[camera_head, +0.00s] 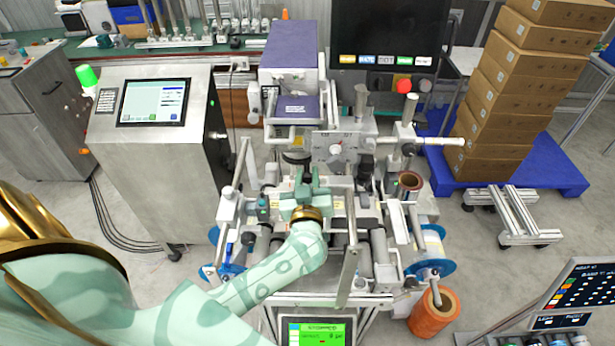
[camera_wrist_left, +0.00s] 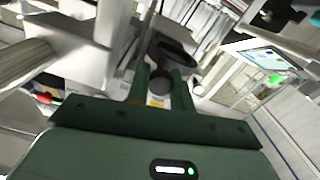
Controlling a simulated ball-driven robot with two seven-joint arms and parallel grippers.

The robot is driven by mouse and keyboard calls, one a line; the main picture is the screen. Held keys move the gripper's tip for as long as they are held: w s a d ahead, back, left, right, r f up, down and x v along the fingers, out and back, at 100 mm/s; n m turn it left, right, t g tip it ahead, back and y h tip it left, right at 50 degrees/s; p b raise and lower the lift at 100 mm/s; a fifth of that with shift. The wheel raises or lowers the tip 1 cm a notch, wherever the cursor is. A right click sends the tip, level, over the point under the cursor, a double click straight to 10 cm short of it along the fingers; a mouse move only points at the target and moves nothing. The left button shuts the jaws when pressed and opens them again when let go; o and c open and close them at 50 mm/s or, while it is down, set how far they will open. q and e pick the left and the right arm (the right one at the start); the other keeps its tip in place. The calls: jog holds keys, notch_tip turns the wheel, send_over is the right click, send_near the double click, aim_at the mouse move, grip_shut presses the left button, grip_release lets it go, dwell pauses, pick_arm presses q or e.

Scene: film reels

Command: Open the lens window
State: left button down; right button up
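My left gripper (camera_head: 305,178) is over the middle of the label machine (camera_head: 338,150), pointing away from me. In the left wrist view its two fingers (camera_wrist_left: 161,85) stand a little apart, with a dark round knob (camera_wrist_left: 159,77) between or just beyond them. I cannot tell whether they touch it. A black oval disc (camera_wrist_left: 175,52), which may be the lens window, is just past the fingertips. It also shows in the head view as a dark disc (camera_head: 297,157) just beyond the gripper. My right gripper is not in view.
A steel cabinet with a touch screen (camera_head: 154,102) stands left. Metal posts and rollers (camera_head: 380,245) crowd close around the gripper. An orange reel (camera_head: 434,313) sits at the front right. Stacked cartons (camera_head: 520,90) stand on a blue pallet (camera_head: 545,175) at the right.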

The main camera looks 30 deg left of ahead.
pick_arm(q)
jog(key=p+v, duration=0.4)
jog(key=v, duration=0.2)
jog(key=shift+r, duration=0.15)
jog(key=p+v, duration=0.2)
jog(key=v, duration=0.6)
jog(key=shift+s+d+f+p, duration=0.25)
jog(key=shift+p, duration=0.05)
jog(key=c, duration=1.2)
grip_release()
